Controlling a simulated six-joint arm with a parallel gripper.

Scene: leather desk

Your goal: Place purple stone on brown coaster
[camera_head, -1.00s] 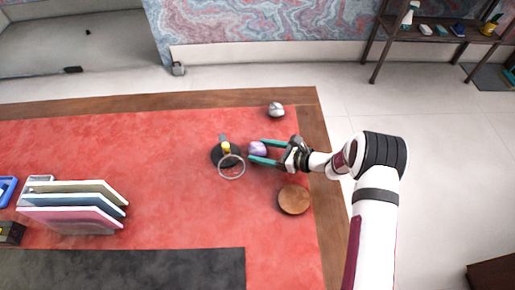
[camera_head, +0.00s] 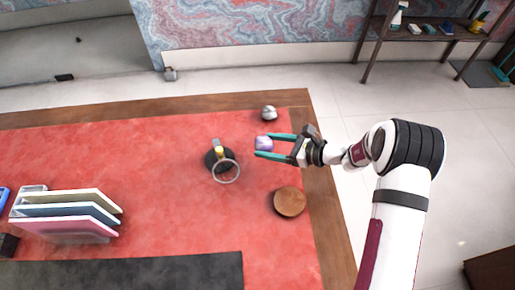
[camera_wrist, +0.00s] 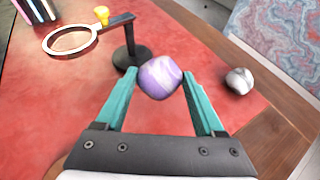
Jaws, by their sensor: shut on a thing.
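The purple stone (camera_head: 264,143) is rounded and marbled with pale streaks. My gripper (camera_head: 264,145) is shut on it, and the teal fingers hold it near their tips. In the wrist view the stone (camera_wrist: 160,77) sits between the two fingertips (camera_wrist: 160,80). The brown coaster (camera_head: 289,202) is a round disc lying flat on the red desk top, below the stone in the head view and apart from it. Nothing rests on the coaster. The coaster is not clearly seen in the wrist view.
A magnifier on a dark stand (camera_head: 222,163) is close to the left of the stone. A grey-white stone (camera_head: 269,112) lies behind. A file rack (camera_head: 68,214) stands at the left. The wooden desk edge (camera_head: 325,215) is to the right. Red surface around the coaster is clear.

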